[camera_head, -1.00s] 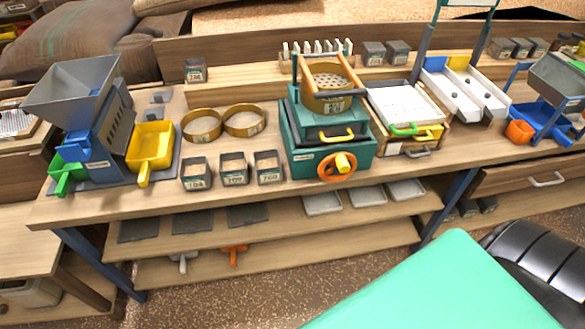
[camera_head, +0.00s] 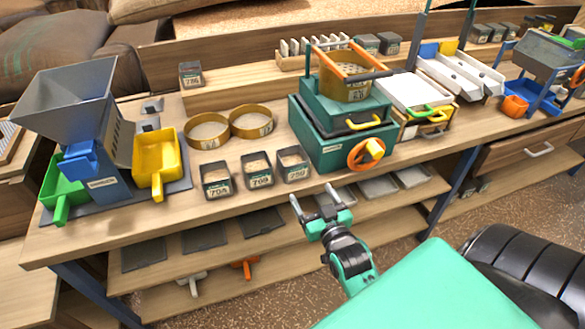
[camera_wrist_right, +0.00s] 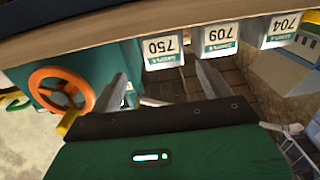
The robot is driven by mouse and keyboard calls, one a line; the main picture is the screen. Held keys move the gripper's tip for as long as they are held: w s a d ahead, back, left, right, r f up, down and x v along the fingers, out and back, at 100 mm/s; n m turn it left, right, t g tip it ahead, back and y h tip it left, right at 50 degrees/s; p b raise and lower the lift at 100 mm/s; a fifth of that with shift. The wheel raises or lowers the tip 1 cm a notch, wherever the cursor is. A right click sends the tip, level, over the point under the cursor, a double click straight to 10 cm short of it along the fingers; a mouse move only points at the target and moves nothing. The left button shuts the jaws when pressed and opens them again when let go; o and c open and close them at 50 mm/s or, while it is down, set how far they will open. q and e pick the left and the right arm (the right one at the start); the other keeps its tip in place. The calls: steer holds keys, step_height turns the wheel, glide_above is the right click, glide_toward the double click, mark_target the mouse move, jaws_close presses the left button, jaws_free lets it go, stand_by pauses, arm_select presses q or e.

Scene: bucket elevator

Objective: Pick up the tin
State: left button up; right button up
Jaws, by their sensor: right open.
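Three small dark open tins with numbered labels stand in a row on the bench: tin 704 (camera_head: 217,182), tin 709 (camera_head: 259,172) and tin 750 (camera_head: 293,165). Another similar tin (camera_head: 191,75) stands on the raised back shelf. My right gripper (camera_head: 316,194) is open and empty, in front of the bench edge and nearest tin 750. In the right wrist view the label of tin 750 (camera_wrist_right: 163,48) shows upside down beyond the open fingers, with tin 709 (camera_wrist_right: 220,38) and tin 704 (camera_wrist_right: 281,30) to its right. My left gripper is not in view.
A teal sifter box with an orange handwheel (camera_head: 366,153) stands right of tin 750. Two round sieves (camera_head: 207,131) lie behind the tins. A grey hopper with a yellow scoop (camera_head: 157,160) stands to the left. A lower shelf (camera_head: 190,262) holds dark trays.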

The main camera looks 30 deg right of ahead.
mark_target(299, 172)
steer(key=x, duration=0.8)
steer(key=shift+p, duration=0.3)
steer(key=shift+w+r, duration=0.15)
steer(key=shift+w, duration=0.35)
steer(key=x, duration=0.3)
steer(key=shift+w+a+r+p, duration=0.1)
steer(key=shift+w+r+p, duration=0.1)
steer(key=shift+p, duration=0.2)
steer(key=shift+w+f, duration=0.1)
steer(key=shift+w, duration=0.4)
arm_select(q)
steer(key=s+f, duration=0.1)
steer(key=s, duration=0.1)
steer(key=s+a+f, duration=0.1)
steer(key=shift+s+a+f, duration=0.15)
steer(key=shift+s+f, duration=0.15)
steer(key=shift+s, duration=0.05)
arm_select(e)
steer(key=shift+c, duration=0.2)
steer(key=c, duration=0.7)
steer(key=shift+c, duration=0.6)
